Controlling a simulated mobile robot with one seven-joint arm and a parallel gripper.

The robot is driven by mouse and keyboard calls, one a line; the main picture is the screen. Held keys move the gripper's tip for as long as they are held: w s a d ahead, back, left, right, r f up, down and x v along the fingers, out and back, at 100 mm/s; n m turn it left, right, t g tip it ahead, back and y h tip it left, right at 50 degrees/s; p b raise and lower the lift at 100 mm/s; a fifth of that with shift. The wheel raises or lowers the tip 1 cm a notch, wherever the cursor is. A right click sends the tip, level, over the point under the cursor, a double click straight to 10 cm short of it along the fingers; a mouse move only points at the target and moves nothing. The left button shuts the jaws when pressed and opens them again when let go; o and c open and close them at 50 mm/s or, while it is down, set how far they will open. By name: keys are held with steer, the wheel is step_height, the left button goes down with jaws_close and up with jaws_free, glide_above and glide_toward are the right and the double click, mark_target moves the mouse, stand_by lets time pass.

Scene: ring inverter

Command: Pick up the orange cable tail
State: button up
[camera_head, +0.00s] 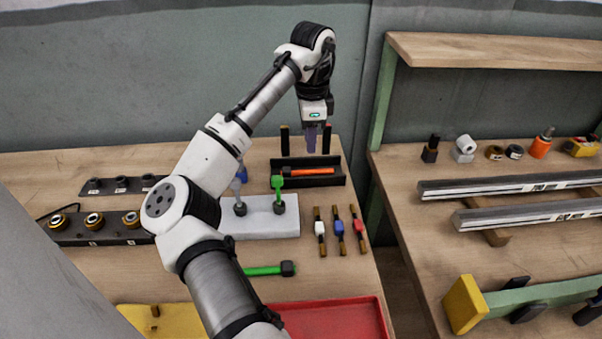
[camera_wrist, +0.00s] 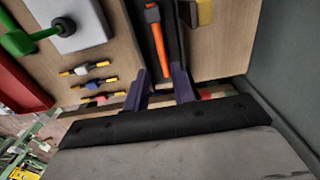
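The orange cable tail (camera_head: 308,171) is an orange rod with a dark grey end. It lies in a black tray (camera_head: 338,181) at the back of the left bench. In the wrist view the orange cable tail (camera_wrist: 158,45) runs lengthwise beyond my fingertips, its dark end farthest away. My gripper (camera_head: 312,140) hangs fingers down above the tray in the head view. In the wrist view the two purple fingers of my gripper (camera_wrist: 160,85) stand apart with nothing between them. The gripper is open and apart from the cable tail.
Black posts (camera_head: 285,140) stand behind the tray. A white block (camera_head: 260,217) with an upright green cable tail (camera_head: 279,184) is in front. Another green one (camera_head: 262,270) lies nearer. Small colored parts (camera_head: 339,227) and a red tray (camera_head: 330,318) are also on the bench.

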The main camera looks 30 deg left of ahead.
mark_target(307, 170)
step_height(307, 170, down, 3)
steer(key=shift+f, duration=0.15)
steer(key=f, duration=0.1)
steer(key=f+p, duration=0.1)
steer(key=f, duration=0.2)
steer(key=shift+s+a+f, duration=0.15)
steer(key=shift+a+f, duration=0.1)
steer(key=shift+a, duration=0.1)
steer(key=shift+f, duration=0.45)
steer(key=shift+c, duration=0.3)
jaws_close()
